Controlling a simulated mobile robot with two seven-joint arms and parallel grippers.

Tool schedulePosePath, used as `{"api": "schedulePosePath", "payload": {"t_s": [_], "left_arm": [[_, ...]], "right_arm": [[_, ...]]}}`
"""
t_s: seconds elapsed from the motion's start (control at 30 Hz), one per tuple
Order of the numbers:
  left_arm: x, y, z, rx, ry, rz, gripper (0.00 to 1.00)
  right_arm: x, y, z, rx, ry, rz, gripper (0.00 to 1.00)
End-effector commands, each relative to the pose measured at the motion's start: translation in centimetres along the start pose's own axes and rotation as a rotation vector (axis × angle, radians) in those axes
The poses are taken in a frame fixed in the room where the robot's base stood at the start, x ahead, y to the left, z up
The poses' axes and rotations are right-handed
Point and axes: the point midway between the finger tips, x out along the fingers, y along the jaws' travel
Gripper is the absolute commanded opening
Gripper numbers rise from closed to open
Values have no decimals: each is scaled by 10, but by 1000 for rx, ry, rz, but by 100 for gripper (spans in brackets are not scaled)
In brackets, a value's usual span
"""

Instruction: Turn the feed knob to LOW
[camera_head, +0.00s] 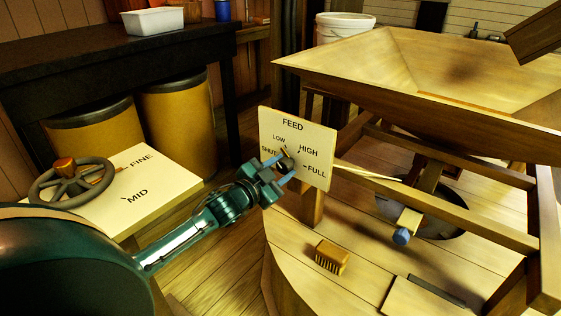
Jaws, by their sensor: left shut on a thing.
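The cream feed panel (312,170) stands upright in the middle of the view. It is marked FEED, with SHUT, LOW, HIGH and FULL around a small dark knob (286,163). My left gripper (279,168) reaches in from the lower left and is shut on the knob, with a blue fingertip on either side. My right gripper is out of view.
A handwheel (72,182) sits on a plate marked FINE and MID at the left. A large wooden hopper (400,70) on a frame rises behind and right of the panel. A brush (331,257) lies on the wooden boards below the panel. Two barrels (180,115) stand under a dark bench.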

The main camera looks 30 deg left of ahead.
Motion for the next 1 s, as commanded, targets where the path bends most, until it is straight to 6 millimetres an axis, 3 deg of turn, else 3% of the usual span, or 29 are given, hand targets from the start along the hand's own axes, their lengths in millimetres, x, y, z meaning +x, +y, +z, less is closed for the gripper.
{"api": "schedulePosePath", "payload": {"t_s": [0.2,0.4,1.0], "left_arm": [[0,0,-2,155,-4,0,15],[0,0,-2,251,-7,-1,15],[0,1,-1,311,-8,-1,15]], "right_arm": [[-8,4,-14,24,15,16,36],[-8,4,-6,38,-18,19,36],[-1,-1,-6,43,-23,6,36]]}}
